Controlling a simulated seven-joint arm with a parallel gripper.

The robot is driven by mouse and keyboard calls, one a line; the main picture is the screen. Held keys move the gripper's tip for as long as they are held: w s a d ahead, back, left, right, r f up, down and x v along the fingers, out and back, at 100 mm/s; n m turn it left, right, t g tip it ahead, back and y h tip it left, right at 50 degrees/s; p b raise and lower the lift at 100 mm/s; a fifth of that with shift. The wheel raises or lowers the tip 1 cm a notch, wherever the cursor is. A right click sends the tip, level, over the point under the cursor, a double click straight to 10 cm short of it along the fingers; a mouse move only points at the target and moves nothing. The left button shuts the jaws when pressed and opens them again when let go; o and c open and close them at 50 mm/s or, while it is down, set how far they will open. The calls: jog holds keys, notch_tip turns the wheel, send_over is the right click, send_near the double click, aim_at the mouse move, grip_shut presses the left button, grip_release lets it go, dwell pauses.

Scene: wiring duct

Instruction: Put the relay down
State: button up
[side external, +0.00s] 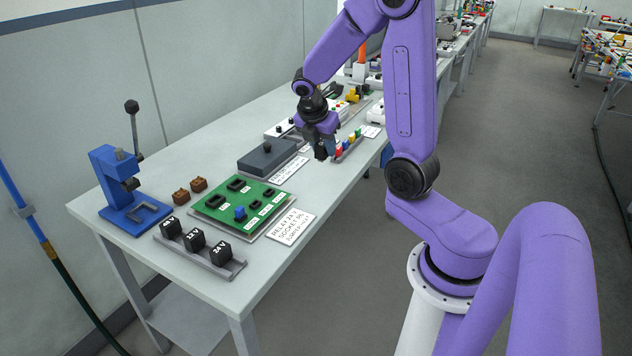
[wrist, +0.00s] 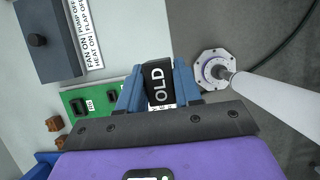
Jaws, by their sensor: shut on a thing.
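My gripper (side external: 324,147) is shut on a black relay marked OLD (wrist: 160,83), held between the blue fingers in the wrist view. In the side view the held relay is a small dark shape at the fingertips, above the right edge of the bench. A green board (side external: 213,208) lies left of the gripper, with black sockets and a small blue part (side external: 240,213). Three black relays (side external: 194,240) with voltage labels stand in a grey rack (side external: 225,267) at the bench's front. The underside of the held relay is hidden.
A grey box with a knob (side external: 267,158) stands between board and gripper. A blue lever press (side external: 122,187) and two brown blocks (side external: 190,190) are at the left. Coloured pieces (side external: 350,145) stand near the gripper. A white card (side external: 290,227) lies by the board.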

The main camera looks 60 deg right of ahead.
jog(key=s+d+f, duration=0.2)
jog(key=s, duration=0.3)
jog(key=w+d+f, duration=0.2)
jog(key=w+f, duration=0.1)
jog(key=w+d+f, duration=0.2)
jog(key=w+f, duration=0.1)
jog(key=w, duration=0.1)
jog(key=w+d+f, duration=0.3)
jog(key=w, duration=0.1)
jog(key=shift+w+f, duration=0.1)
jog(key=shift+w, duration=0.05)
jog(key=shift+w+d+f, duration=0.1)
jog(key=shift+f, duration=0.15)
jog(key=shift+w+f, duration=0.1)
jog(key=shift+f, duration=1.45)
jog(key=shift+f, duration=0.1)
jog(key=o, duration=0.9)
jog(key=shift+o, duration=0.2)
